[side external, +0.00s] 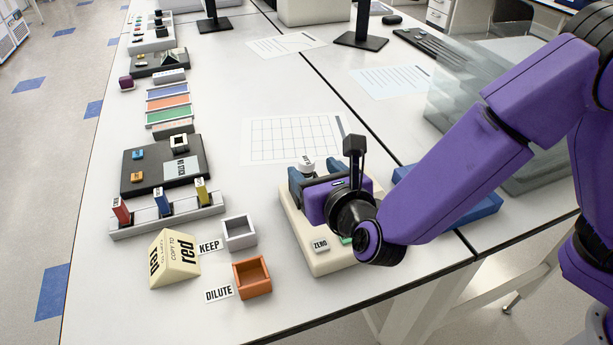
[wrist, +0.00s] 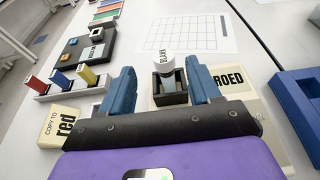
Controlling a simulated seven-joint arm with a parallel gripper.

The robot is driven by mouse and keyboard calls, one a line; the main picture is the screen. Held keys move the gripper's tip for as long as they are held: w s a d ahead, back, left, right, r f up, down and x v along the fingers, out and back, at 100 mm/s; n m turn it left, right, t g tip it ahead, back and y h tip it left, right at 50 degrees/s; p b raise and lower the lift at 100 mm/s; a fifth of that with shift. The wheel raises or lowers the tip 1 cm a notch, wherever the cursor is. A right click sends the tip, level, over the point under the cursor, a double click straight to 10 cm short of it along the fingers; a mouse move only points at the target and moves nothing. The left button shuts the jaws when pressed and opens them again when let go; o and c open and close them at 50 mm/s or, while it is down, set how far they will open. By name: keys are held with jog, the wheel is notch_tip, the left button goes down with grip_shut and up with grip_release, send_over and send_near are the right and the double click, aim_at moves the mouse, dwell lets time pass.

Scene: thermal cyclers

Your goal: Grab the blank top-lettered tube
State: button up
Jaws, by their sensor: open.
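The tube with the white lettered top reading BLANK (wrist: 164,62) stands upright in a small black holder (wrist: 170,92) on a cream device. Its white top also shows in the side external view (side external: 306,162), just beyond my gripper. My gripper (wrist: 164,82) is open, with one blue finger on each side of the tube and holder. The fingers look apart from the tube, though the exact gap is hard to tell. In the side external view my gripper (side external: 308,178) sits over the cream device (side external: 300,229) and hides much of it.
A rack (side external: 168,216) with red, blue and yellow tubes stands to the left. Near it are a "copy to red" block (side external: 174,260), a white KEEP box (side external: 239,233) and an orange DILUTE box (side external: 252,278). A blue block (side external: 470,210) lies right. A grid sheet (side external: 290,138) lies flat behind.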

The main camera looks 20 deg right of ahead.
aim_at(307, 161)
jog(key=shift+d+x, duration=0.2)
jog(key=shift+x, duration=2.8)
jog(key=shift+f, duration=0.1)
jog(key=c, duration=1.1)
